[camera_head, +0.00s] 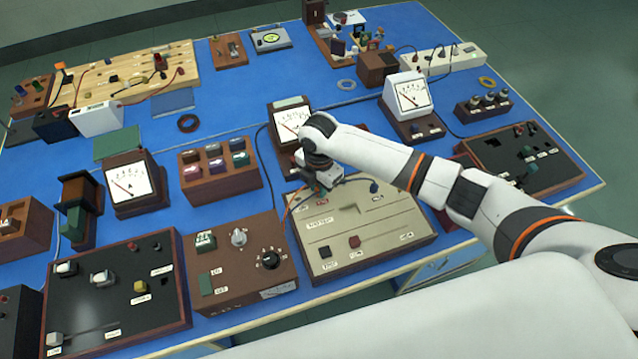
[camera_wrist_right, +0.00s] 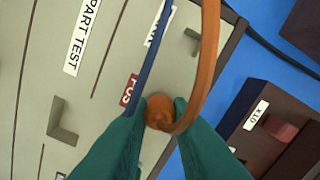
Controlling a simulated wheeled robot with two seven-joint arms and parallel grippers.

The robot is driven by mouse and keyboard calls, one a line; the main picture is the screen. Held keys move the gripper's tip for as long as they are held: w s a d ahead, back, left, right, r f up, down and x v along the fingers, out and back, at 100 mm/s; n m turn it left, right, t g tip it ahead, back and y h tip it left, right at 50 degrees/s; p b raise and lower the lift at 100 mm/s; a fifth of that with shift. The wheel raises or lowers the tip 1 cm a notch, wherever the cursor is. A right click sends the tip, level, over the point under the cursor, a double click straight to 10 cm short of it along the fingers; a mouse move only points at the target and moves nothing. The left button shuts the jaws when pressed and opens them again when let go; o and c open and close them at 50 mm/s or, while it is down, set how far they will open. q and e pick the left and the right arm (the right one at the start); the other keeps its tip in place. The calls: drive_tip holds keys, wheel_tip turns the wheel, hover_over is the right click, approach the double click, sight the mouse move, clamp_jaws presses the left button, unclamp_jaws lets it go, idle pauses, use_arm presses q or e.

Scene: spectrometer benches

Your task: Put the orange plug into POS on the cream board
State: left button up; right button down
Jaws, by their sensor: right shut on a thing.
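The cream board (camera_head: 365,232) lies at the front right of the blue bench, below my right gripper (camera_head: 325,181). In the right wrist view, my green-fingered right gripper (camera_wrist_right: 163,112) is shut on the orange plug (camera_wrist_right: 158,108), whose orange cable (camera_wrist_right: 210,50) loops up past the camera. The plug is beside the red POS label (camera_wrist_right: 128,90) on the cream board (camera_wrist_right: 90,110). The plug and fingers hide the POS socket, so I cannot tell whether the plug is above it or in it. My left gripper is not in view.
A dark blue cable (camera_wrist_right: 150,50) crosses the board close to the plug. A brown box with a dial (camera_head: 240,265) stands left of the board, an analog meter (camera_head: 290,125) behind it. A black-topped panel (camera_head: 525,155) stands to its right.

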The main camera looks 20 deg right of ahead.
drive_tip(key=c, duration=1.2)
unclamp_jaws()
drive_tip(key=shift+c, duration=0.2)
drive_tip(key=shift+r, duration=0.1)
wheel_tip(320, 180, up, 12)
drive_tip(key=b, duration=0.1)
